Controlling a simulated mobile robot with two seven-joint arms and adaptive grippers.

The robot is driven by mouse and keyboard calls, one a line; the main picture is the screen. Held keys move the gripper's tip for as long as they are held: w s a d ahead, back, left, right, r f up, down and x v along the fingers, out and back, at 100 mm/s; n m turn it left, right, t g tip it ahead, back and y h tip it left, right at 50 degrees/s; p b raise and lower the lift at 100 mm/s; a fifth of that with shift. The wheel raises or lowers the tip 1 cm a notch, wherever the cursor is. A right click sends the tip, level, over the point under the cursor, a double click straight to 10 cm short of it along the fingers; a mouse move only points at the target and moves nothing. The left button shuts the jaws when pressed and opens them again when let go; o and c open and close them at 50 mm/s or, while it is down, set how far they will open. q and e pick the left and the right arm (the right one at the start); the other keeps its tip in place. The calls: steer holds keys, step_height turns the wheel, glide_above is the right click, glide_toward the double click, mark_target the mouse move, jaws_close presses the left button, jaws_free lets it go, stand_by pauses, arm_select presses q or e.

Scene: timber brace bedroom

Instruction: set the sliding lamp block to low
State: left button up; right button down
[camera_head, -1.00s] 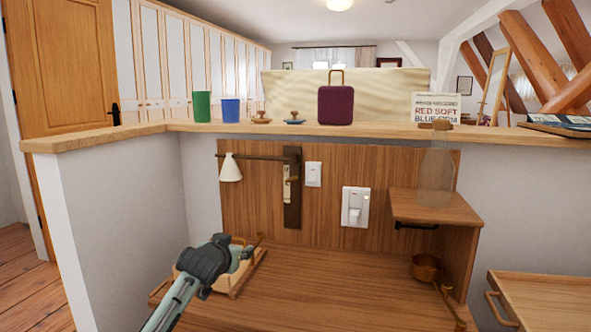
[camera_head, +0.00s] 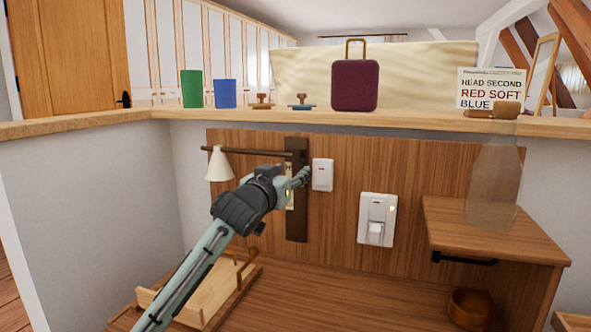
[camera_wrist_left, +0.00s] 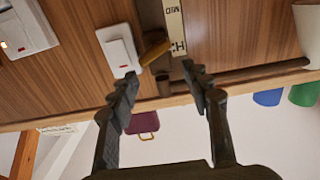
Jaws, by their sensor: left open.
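The wall lamp has a white cone shade (camera_head: 219,165) hanging from a dark horizontal arm beside a dark upright rail (camera_head: 297,222). A tan, brass-like piece (camera_wrist_left: 154,52), which looks like the sliding block's grip, sits beside the HI mark. My left gripper (camera_head: 302,178) reaches in front of the rail and hides part of strip and block. In its wrist view, the open, empty fingers (camera_wrist_left: 160,80) point at the HI end; contact cannot be told. My right gripper is not in view.
A small white switch (camera_head: 322,175) is close right of the rail, with a larger white switch (camera_head: 378,220) beyond. A shelf (camera_head: 465,230) bears a clear bottle. A wooden tray (camera_head: 215,290) lies below my arm. The ledge above holds cups and a purple case (camera_head: 355,86).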

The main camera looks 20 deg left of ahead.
mark_target(297, 167)
arm_select(q)
steer(key=shift+w, duration=1.75)
steer(key=shift+c, duration=0.3)
jaws_close()
